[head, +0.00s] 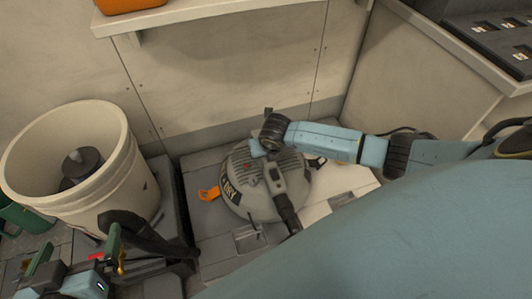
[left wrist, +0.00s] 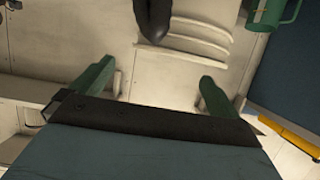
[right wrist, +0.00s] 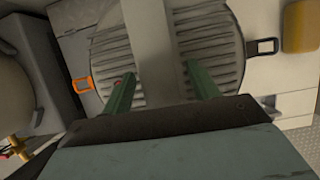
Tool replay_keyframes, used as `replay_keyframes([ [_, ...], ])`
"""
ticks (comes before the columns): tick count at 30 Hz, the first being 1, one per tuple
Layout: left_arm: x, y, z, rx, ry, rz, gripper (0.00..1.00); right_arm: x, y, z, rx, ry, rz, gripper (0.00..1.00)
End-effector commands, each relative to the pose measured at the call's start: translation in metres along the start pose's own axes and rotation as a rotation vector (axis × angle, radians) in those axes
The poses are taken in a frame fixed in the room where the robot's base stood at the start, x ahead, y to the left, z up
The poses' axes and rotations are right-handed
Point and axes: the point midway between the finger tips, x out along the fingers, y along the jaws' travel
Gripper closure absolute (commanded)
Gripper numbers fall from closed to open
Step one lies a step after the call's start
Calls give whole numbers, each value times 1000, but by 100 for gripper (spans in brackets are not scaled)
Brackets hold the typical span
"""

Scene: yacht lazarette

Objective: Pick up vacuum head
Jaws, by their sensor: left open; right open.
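The vacuum head (head: 238,163) is a grey ribbed dome with a "DRY" label, a grey top handle and an orange latch at its left. It sits low in the middle of the head view. The right wrist view shows its ribs and the handle bar (right wrist: 152,45) close up. My right gripper (right wrist: 158,68) is open over the dome, with its green fingers either side of the handle bar in that view; contact cannot be told. In the head view my right arm hangs over the dome. My left gripper (head: 79,238) is open at lower left, its fingers apart in the left wrist view (left wrist: 156,70).
A large cream bucket (head: 125,175) with a dark grey object (head: 82,163) in it stands at left. A black hose (head: 150,238) curves beside my left gripper. A shelf (head: 190,18) with an orange item runs along the wall above. A green mug (left wrist: 272,14) shows in the left wrist view.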

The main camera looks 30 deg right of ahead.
Motion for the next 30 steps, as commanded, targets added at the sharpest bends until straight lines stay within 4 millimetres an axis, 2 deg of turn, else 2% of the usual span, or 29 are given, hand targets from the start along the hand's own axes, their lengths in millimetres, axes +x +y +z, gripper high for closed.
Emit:
replay_keyframes([
  [7, 1, 6, -29, -2, 177, 15, 0, 13, 0, 0, -1, -1, 1, 40],
  [17, 0, 7, -34, -2, 202, 17, 0, 14, 0, 0, -1, -1, 1, 41],
  [30, 1, 7, -34, -2, 201, 16, 0, 14, 0, 0, 0, -1, 1, 99],
])
